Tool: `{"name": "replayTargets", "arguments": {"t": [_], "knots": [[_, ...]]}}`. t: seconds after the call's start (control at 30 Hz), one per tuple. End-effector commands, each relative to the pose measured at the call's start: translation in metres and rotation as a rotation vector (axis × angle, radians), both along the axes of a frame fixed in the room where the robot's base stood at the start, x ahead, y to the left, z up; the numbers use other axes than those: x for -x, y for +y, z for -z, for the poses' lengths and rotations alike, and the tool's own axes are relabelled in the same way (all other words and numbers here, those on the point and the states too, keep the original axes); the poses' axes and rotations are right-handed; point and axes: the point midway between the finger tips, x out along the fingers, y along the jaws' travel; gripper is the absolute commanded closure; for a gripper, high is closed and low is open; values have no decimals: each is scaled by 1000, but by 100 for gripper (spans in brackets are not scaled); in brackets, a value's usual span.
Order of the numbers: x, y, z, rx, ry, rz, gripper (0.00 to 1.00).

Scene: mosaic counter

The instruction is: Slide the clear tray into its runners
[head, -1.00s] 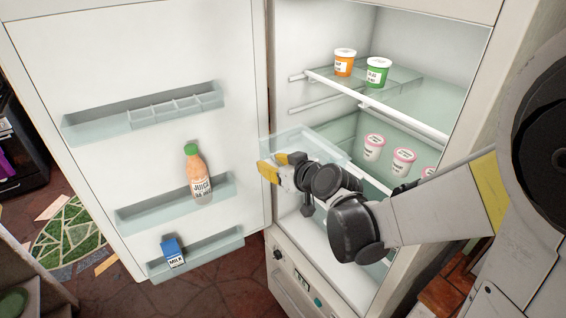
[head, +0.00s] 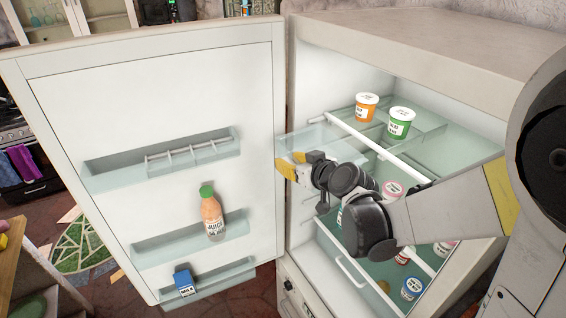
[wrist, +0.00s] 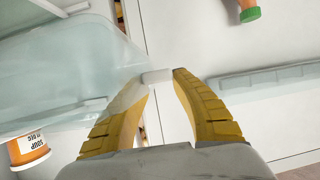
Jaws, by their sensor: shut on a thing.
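My gripper (head: 291,165) is shut on the clear tray (head: 308,142), just outside the fridge's open front. In the wrist view the fingertips (wrist: 158,77) close on a small pale tab at the tray's edge. The tray (wrist: 60,72) extends to the left there, see-through and roughly level. In the head view it lies left of the upper shelf's white front bar (head: 350,120), close to the opening's left side. The runners on the fridge's left wall are hard to make out behind the tray and my gripper.
Orange (head: 367,107) and green (head: 400,123) tubs stand on the upper shelf. Pink-lidded tubs (head: 392,189) are below, and a lower drawer (head: 345,268) holds more tubs.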

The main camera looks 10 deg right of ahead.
Motion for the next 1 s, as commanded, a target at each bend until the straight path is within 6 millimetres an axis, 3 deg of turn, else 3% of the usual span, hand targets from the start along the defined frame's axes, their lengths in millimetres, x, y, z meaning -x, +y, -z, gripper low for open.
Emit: {"name": "replayTargets", "arguments": {"t": [1.0], "knots": [[-30,-73,-1,0,0,1,100]]}}
